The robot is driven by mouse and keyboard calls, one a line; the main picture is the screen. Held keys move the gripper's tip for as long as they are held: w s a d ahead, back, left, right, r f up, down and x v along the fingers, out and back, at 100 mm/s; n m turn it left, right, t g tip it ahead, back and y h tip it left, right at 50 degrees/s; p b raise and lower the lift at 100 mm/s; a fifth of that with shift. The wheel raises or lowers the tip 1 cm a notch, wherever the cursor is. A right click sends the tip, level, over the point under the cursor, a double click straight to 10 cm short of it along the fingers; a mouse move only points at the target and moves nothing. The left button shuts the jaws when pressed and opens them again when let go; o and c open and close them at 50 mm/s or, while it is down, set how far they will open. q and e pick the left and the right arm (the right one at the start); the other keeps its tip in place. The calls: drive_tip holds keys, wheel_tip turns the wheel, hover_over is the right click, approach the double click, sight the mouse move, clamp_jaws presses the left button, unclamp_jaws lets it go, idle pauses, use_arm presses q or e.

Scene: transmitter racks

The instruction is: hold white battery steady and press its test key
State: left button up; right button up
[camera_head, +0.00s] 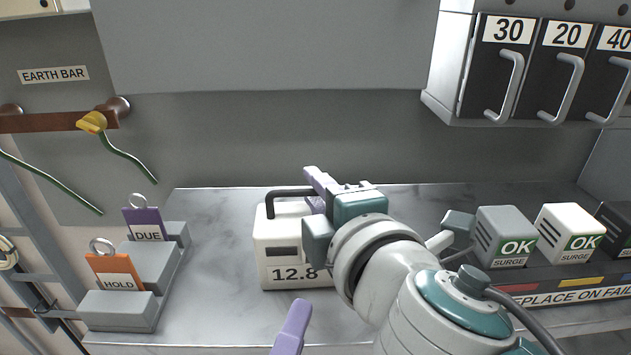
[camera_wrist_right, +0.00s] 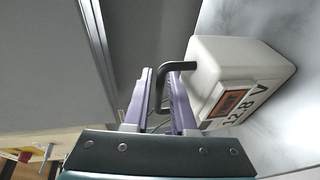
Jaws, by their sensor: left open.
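The white battery (camera_head: 285,240), marked 12.8, stands upright on the grey bench, with a dark handle (camera_head: 290,193) on top. The battery also shows in the right wrist view (camera_wrist_right: 240,70), with a small orange-brown window (camera_wrist_right: 228,103) on its marked face. My right gripper (camera_head: 318,190) is at the handle; in the right wrist view its purple fingers (camera_wrist_right: 164,95) stand apart on either side of the handle bar. My left gripper (camera_head: 292,326) is open, low in front of the battery; only one purple finger shows. I cannot make out a test key; my right gripper hides the battery's right side.
Grey blocks with a purple DUE tag (camera_head: 143,222) and an orange HOLD tag (camera_head: 115,271) stand at left. Surge boxes (camera_head: 505,237) stand at right. Handled drawers (camera_head: 568,70) hang above.

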clamp_jaws()
idle(1.6)
use_arm(q)
drive_tip(key=shift+c, duration=0.3)
clamp_jaws()
idle(1.3)
